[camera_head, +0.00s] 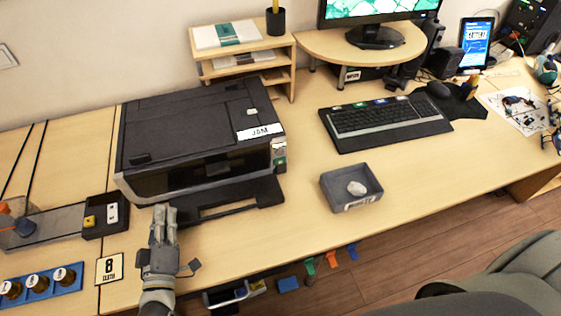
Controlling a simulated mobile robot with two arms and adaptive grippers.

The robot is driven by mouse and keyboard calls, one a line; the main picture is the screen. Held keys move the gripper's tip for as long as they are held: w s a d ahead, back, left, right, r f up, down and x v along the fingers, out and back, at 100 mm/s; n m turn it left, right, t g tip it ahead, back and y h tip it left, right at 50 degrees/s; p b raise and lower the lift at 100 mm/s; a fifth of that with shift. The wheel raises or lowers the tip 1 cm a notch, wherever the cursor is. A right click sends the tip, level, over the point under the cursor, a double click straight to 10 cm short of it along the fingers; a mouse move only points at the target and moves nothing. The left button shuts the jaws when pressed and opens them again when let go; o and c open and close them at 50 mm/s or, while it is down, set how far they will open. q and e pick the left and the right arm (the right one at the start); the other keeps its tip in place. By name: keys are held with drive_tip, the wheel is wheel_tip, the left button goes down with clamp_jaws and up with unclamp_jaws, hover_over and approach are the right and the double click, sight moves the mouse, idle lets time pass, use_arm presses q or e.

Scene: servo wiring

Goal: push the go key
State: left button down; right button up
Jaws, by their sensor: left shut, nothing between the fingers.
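I cannot tell which key is the go key; no readable go label shows. A black keyboard (385,120) lies at the back right of the desk, with several small coloured tabs along its top edge. A small dark box (92,230) at the left holds a yellow and a white piece that could be switches. My left gripper (163,212) is shut and empty, in front of the printer's lower left corner and right of the dark box. It appears apart from the keyboard. My right gripper is not in view.
A black printer (200,135) labelled JAM stands left of centre, its front tray (230,202) out. A grey tray (350,188) holds a whitish lump. The desk between printer and keyboard is clear.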

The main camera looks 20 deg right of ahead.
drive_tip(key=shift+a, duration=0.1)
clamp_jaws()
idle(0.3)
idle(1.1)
